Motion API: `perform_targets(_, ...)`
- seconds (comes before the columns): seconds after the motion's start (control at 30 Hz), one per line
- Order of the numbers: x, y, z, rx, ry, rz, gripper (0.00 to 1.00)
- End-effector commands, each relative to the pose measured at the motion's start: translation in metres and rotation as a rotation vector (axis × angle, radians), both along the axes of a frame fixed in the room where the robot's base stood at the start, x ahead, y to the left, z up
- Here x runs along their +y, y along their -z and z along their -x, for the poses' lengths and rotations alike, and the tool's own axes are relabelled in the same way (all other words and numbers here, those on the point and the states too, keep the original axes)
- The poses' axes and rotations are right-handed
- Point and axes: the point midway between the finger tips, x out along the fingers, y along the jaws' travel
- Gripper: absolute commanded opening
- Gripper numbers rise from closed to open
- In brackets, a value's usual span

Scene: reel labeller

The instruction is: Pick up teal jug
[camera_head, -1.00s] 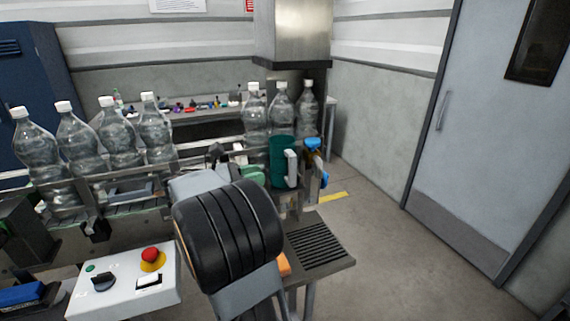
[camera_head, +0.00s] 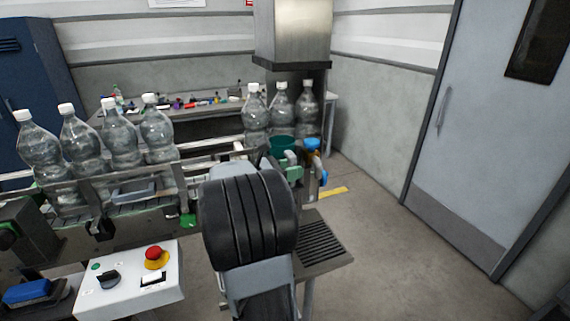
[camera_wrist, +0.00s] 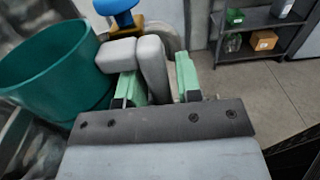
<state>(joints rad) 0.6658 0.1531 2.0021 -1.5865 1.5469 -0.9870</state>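The teal jug (camera_wrist: 55,70) stands at the left in the wrist view, its open rim facing up. Its pale grey handle (camera_wrist: 152,68) juts out to the right. My gripper (camera_wrist: 158,82) has its two green fingers on either side of the handle's grip, one between grip and jug wall, one outside. A gap shows between the grip and the outer finger, so the gripper looks open. In the head view, only the upper part of the teal jug (camera_head: 283,144) shows. My arm and gripper (camera_head: 290,172) hide the rest.
A blue knob (camera_head: 312,145) stands just right of the jug. Clear bottles (camera_head: 281,108) stand close behind it, with several more on the conveyor at left. A control box with a red button (camera_head: 156,255) and a grooved metal table (camera_head: 322,246) are nearer. Open floor lies right.

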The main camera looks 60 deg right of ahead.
Motion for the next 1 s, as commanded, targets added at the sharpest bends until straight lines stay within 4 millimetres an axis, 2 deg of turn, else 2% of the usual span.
perform_targets(0.2, -0.0006, 0.0003, 0.0002, 0.0, -0.001, 0.0, 0.32)
perform_targets(0.57, -0.0004, 0.0001, 0.0, -0.001, -0.001, 0.001, 0.0)
perform_targets(1.0, -0.0003, -0.0058, -0.0001, -0.003, -0.001, 0.004, 0.0)
